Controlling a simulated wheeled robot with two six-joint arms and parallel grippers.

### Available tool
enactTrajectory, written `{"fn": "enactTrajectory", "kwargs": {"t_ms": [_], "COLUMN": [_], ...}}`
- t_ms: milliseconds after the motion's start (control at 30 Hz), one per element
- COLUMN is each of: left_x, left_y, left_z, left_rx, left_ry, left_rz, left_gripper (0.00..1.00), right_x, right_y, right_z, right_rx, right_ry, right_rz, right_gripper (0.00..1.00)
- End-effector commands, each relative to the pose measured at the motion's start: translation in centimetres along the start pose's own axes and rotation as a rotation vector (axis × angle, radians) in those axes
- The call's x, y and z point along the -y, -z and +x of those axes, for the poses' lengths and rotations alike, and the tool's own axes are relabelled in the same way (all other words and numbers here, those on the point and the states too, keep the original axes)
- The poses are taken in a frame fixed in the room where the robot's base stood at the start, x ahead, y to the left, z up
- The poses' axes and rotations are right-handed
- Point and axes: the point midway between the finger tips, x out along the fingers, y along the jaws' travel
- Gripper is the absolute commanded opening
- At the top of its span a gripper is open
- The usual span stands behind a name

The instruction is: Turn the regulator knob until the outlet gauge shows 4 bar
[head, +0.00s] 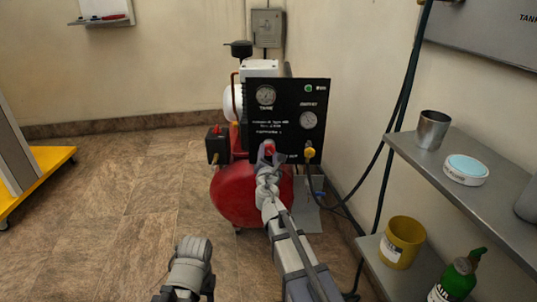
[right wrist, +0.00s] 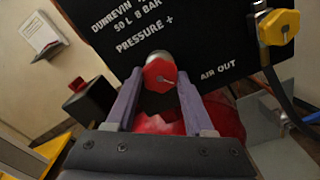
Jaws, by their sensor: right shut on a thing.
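The red regulator knob (right wrist: 160,74) is under the "PRESSURE +" lettering on the black panel (right wrist: 110,40). It also shows in the head view (head: 269,149). My right gripper (right wrist: 157,88) is shut on the knob, one finger on each side. The outlet gauge (head: 308,119) is at the right of the panel in the head view; its needle is too small to read. The tank gauge (head: 265,95) is at the upper left of the panel. A grey part of my left arm shows at the bottom of the head view, with no fingers visible.
The red compressor tank (head: 230,195) is below the panel. A yellow knob (right wrist: 278,27) is right of the regulator, near "AIR OUT".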

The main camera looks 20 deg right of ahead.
Motion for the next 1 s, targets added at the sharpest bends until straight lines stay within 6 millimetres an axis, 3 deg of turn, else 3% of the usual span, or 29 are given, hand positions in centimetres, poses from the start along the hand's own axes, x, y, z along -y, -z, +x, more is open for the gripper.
{"fn": "enactTrajectory", "kwargs": {"t_ms": [200,233,467,767,1000], "left_x": [0.0,0.0,0.0,0.0,0.0], "left_y": [0.0,0.0,0.0,0.0,0.0], "left_z": [0.0,0.0,0.0,0.0,0.0], "left_rx": [0.0,0.0,0.0,0.0,0.0], "left_ry": [0.0,0.0,0.0,0.0,0.0], "left_rz": [0.0,0.0,0.0,0.0,0.0], "left_gripper": [0.54,0.54,0.54,0.54,0.54], "right_x": [0.0,0.0,0.0,0.0,0.1], "right_y": [0.0,0.0,0.0,0.0,0.0], "right_z": [0.0,0.0,0.0,-0.1,-2.3], "right_rx": [0.0,0.0,0.0,0.0,0.0], "right_ry": [0.0,0.0,0.0,0.0,0.0], "right_rz": [-0.001,-0.001,-0.001,-0.001,-0.001], "right_gripper": [0.0,0.56,0.82,0.83,0.83]}}
